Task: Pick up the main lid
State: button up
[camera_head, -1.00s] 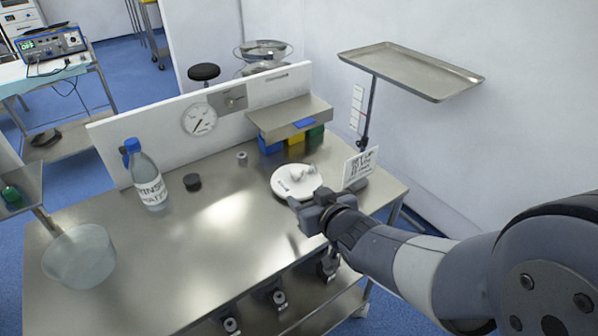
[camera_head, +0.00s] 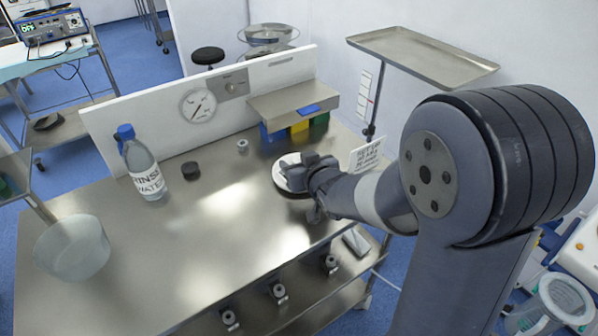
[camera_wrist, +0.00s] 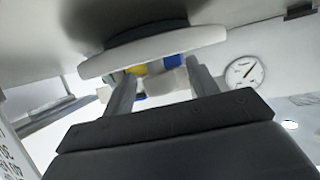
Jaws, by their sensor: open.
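The main lid (camera_head: 279,179) is a round white disc lying at the right of the steel table, near the back shelf. My gripper (camera_head: 294,167) is open just above it and covers much of its top. In the wrist view, which looks upside down, the lid (camera_wrist: 150,53) sits on a dark round base (camera_wrist: 150,32). My two fingers stand apart on either side of a pale knob on the lid (camera_wrist: 160,84). Whether either finger touches the knob cannot be told.
A steel shelf (camera_head: 294,101) with blue, yellow and green bins below stands behind the lid. A white sign (camera_head: 366,156) stands close on the right. A rinse water bottle (camera_head: 142,164), a black cap (camera_head: 190,170) and a bowl (camera_head: 72,248) are left. The table's middle is clear.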

jog(key=shift+c, duration=0.4)
jog(key=c, duration=1)
jog(key=shift+c, duration=0.2)
jog(key=shift+r, duration=0.15)
